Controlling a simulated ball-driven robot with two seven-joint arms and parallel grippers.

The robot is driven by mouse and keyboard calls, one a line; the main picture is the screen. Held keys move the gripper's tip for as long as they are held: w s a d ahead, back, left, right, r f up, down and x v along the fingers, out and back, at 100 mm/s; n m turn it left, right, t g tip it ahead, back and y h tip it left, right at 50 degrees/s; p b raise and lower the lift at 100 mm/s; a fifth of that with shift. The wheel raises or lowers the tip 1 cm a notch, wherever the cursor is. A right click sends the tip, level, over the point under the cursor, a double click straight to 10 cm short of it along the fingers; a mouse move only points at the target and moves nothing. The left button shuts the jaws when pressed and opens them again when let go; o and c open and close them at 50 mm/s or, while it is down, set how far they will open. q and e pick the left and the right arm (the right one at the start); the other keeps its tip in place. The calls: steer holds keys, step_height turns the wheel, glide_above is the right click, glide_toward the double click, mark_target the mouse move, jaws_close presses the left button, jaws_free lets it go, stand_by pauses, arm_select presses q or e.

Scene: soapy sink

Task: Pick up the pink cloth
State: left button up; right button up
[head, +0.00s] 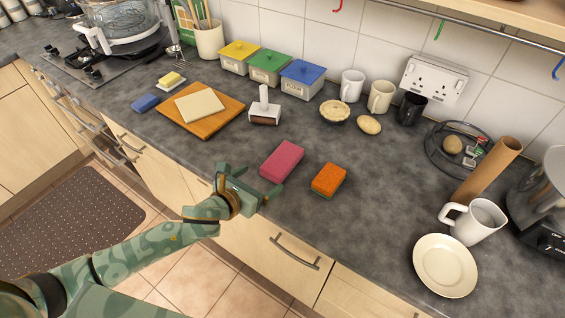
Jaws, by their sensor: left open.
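The pink cloth (282,161) is a thick, block-like folded piece lying flat on the dark grey counter, near its front edge. My left gripper (250,180) is open and empty at the counter's front edge, just in front of and to the left of the cloth. Its fingers point toward the cloth and appear apart from it. The cloth is almost wholly in sight. My right gripper is out of view.
An orange sponge (328,180) lies close to the cloth's right. A white plate (445,266) and jug (474,222) stand at right. Counter between cloth and mugs is mostly clear.

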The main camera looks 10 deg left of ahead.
mark_target(272, 171)
arm_select(q)
steer(key=b+x, duration=0.1)
steer(key=x, duration=0.7)
steer(key=shift+s+a+f+b, duration=0.1)
steer(key=shift+f+b, duration=0.05)
steer(key=shift+b, duration=0.25)
steer(key=shift+s, duration=0.1)
steer(key=c, duration=1.1)
